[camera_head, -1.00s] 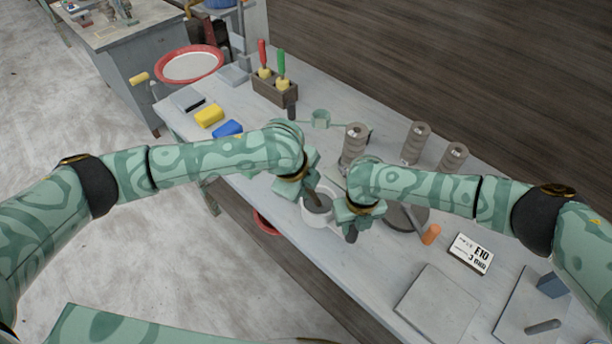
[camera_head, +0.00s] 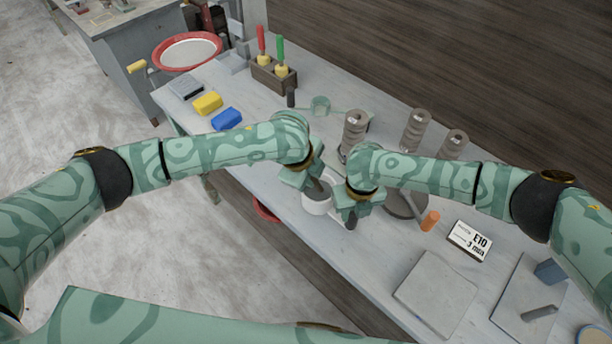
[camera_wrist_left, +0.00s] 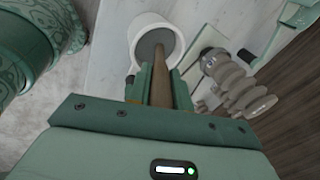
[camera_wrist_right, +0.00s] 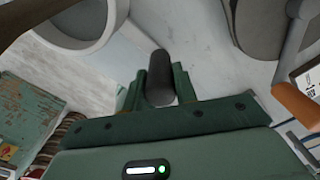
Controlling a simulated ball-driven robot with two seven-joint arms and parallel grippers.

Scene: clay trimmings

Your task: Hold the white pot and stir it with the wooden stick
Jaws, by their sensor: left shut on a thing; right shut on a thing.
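The white pot (camera_head: 317,207), with grey contents, stands near the front edge of the table. My left gripper (camera_head: 314,184) is shut on the wooden stick (camera_wrist_left: 161,88) above the pot. The stick slants down into the pot, and its lower end is inside the grey contents (camera_wrist_left: 152,42). My right gripper (camera_head: 349,212) is shut on a dark cylindrical handle (camera_wrist_right: 160,78) at the pot's right side.
Grey ringed stacks (camera_head: 354,132) stand behind my grippers. An orange handle (camera_head: 430,220), an E10 sign (camera_head: 470,240) and a grey slab (camera_head: 436,293) lie to the right. A yellow block (camera_head: 207,103), a blue block (camera_head: 227,119) and a tool holder (camera_head: 273,78) are at the back left.

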